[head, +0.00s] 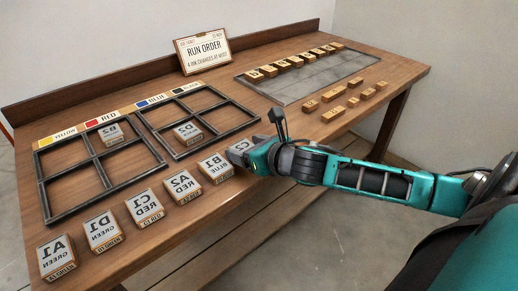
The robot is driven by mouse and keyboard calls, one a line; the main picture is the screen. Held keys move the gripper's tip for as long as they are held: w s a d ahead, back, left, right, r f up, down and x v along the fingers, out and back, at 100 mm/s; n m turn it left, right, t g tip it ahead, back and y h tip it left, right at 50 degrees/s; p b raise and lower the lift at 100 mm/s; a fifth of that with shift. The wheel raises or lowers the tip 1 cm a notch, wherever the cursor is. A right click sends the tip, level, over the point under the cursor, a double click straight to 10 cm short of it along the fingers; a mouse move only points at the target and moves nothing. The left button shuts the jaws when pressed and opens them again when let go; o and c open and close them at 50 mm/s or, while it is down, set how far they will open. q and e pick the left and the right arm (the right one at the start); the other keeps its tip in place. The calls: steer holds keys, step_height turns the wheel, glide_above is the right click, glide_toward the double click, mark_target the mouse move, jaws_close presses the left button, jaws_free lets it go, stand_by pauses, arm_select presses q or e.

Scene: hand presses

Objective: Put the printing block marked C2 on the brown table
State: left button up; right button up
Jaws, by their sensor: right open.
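The brown table (400,68) runs from front left to back right. A printing block (238,147) lies at the right end of the front row, partly covered by my right gripper (257,155). Its marking is mostly hidden; none of the other blocks reads C2. My right gripper is open at this block, and I cannot tell whether it touches it. My left gripper is not in view.
Blocks A1 (57,257), D1 (103,231), C1 (145,206), A2 (183,186) and B1 (215,167) line the front. B2 (113,130) and D2 (188,132) sit in the divided frames (42,188). A grey board (320,82) with small wooden pieces is at right; a run order sign (203,50) stands behind.

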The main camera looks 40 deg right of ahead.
steer(key=shift+f+p+v, duration=0.25)
steer(key=shift+p+v, duration=1.1)
steer(key=shift+v, duration=4.6)
steer(key=s+a+f+m+g, duration=0.1)
steer(key=s+a+f+m, duration=0.1)
steer(key=f+m, duration=0.55)
steer(key=s+a+f+m+g, duration=0.15)
steer(key=f+m, duration=0.25)
steer(key=m, duration=0.7)
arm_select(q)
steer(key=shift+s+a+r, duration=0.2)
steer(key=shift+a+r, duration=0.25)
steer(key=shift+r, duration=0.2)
arm_select(e)
steer(key=s+a+f+m, duration=0.1)
steer(key=a+f+m, duration=0.2)
steer(key=a+m, duration=0.3)
steer(key=s+a+f+m+y, duration=0.1)
steer(key=a+m, duration=0.4)
steer(key=m, duration=0.5)
steer(key=shift+a+f+y, duration=0.3)
steer(key=shift+a+f, duration=0.1)
steer(key=shift+f, duration=0.5)
